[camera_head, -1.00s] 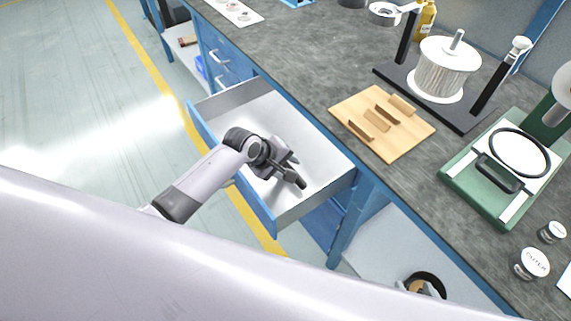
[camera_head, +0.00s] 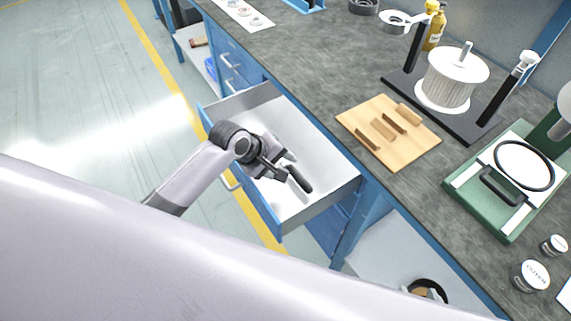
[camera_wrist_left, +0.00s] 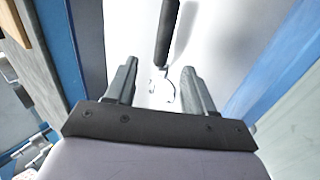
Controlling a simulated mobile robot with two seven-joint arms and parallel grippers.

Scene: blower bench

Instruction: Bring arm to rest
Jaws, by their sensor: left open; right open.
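My left gripper (camera_head: 283,167) is over the open drawer (camera_head: 331,194) of the bench. Its two fingers stand apart in the left wrist view (camera_wrist_left: 160,68). A tool with a black handle (camera_head: 299,180) shows just beyond the fingers. In the left wrist view its handle (camera_wrist_left: 166,35) and bright metal end (camera_wrist_left: 162,90) lie in line with the gap between the fingers. The fingers do not close on it. I cannot tell how far above the drawer floor the fingers are. My right gripper is not in view.
The grey bench top (camera_head: 310,60) carries a wooden board (camera_head: 400,150) with small blocks, a white spool (camera_head: 452,78) on a black stand and a green fixture (camera_head: 480,205) with a black ring. A lower shelf (camera_head: 395,255) is at right. Open floor (camera_head: 80,90) lies at left.

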